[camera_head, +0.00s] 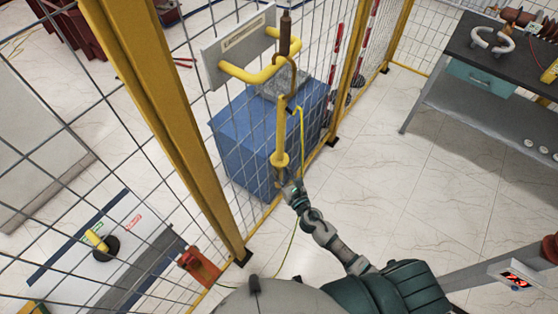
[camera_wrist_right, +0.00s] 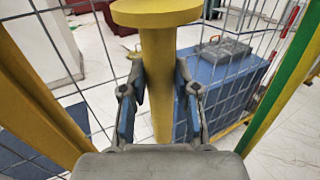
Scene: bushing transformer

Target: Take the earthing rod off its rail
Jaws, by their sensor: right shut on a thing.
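The earthing rod (camera_head: 281,130) is yellow and stands roughly upright, with a round guard low on it and a brown metal hook (camera_head: 292,75) at its top. The yellow rail (camera_head: 262,73) sticks out from a grey sign plate on the mesh fence. The hook end overlaps the rail's right end; I cannot tell whether it still bears on it. My right gripper (camera_head: 288,187) is shut on the rod's handle below the guard. In the right wrist view the fingers (camera_wrist_right: 159,92) flank the yellow rod (camera_wrist_right: 160,55) just under its guard (camera_wrist_right: 155,12). My left gripper is out of view.
A yellow-post mesh fence (camera_head: 165,110) runs close by the rod. A blue box (camera_head: 240,145) stands behind the mesh. A thin yellow-green cable (camera_head: 293,245) trails down from the rod. A dark-topped workbench (camera_head: 500,62) stands at right; the tiled floor between is clear.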

